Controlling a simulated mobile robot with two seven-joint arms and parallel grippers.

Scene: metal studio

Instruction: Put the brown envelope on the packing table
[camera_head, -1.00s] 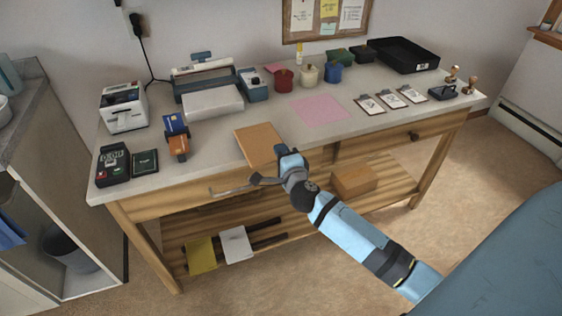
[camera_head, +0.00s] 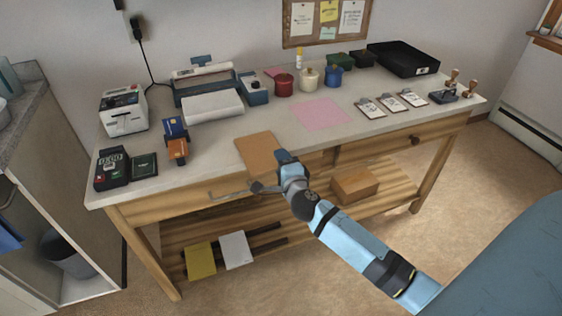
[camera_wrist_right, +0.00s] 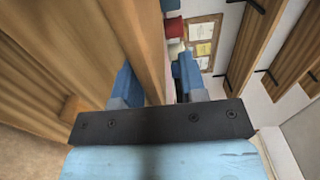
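The brown envelope (camera_head: 258,151) lies flat at the front edge of the packing table (camera_head: 225,147), and its near side seems to reach slightly past the edge. My right gripper (camera_head: 284,157) is at the envelope's right side, by the table front. In the right wrist view my right gripper (camera_wrist_right: 158,82) has its blue fingers apart. A brown strip runs between them, nearer the left finger, with a gap beside the right finger. I cannot tell whether it is the envelope's edge or table wood. My left gripper is not in view.
A card reader (camera_head: 112,168) and an orange-and-blue holder (camera_head: 176,139) stand left of the envelope. A pink sheet (camera_head: 320,113) lies to its right. Canisters, a printer and a black tray (camera_head: 403,58) stand at the back. A box (camera_head: 354,184) sits on the lower shelf.

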